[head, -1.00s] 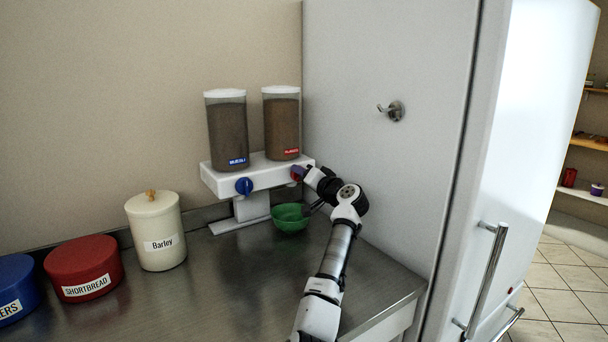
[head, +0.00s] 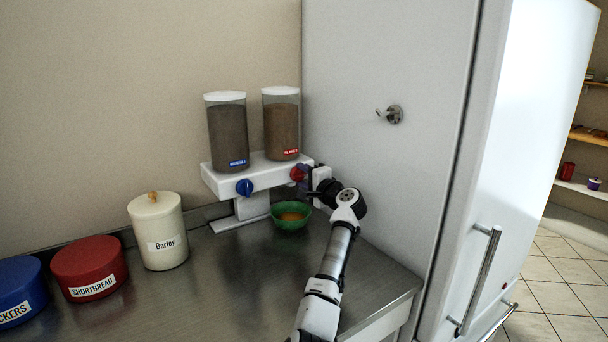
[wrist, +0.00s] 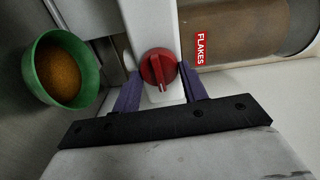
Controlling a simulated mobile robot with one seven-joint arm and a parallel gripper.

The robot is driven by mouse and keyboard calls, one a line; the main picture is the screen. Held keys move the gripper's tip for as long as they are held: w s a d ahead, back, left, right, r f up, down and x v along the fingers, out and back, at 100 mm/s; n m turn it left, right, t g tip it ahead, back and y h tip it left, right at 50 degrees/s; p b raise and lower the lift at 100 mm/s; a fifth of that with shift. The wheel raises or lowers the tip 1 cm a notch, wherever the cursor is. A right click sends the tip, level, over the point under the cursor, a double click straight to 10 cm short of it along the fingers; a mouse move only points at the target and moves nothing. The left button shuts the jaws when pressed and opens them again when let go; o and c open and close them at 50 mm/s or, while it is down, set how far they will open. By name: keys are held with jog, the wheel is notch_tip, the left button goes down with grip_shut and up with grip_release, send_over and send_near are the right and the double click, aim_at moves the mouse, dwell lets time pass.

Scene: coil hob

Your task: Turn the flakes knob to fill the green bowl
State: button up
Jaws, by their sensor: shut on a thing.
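The red flakes knob (head: 297,174) is on the front of the white dispenser, below the right canister labelled FLAKES (head: 282,128). In the wrist view the knob (wrist: 158,66) sits between the purple fingers of my gripper (wrist: 158,84), which is shut on it. In the head view my gripper (head: 306,176) reaches it from the right. The green bowl (head: 291,224) stands upright on the counter under the dispenser. Orange-brown flakes (wrist: 58,74) lie in the bowl, below its rim. Where the fingers touch the knob is partly hidden.
A blue knob (head: 244,187) sits under the left canister (head: 229,135). A cream Barley jar (head: 158,232), a red Shortbread tin (head: 90,268) and a blue tin (head: 20,292) stand to the left. The white fridge (head: 390,170) is close on the right. The front counter is clear.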

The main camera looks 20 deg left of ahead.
jog(key=shift+m, duration=0.3)
jog(key=o, duration=0.9)
jog(key=shift+o, duration=0.2)
jog(key=shift+s+d+f, duration=0.1)
jog(key=shift+s+d, duration=0.2)
jog(key=shift+d, duration=0.1)
jog(key=b+v, duration=0.4)
jog(key=v, duration=0.8)
jog(key=shift+s+d, duration=0.25)
jog(key=shift+s, duration=0.05)
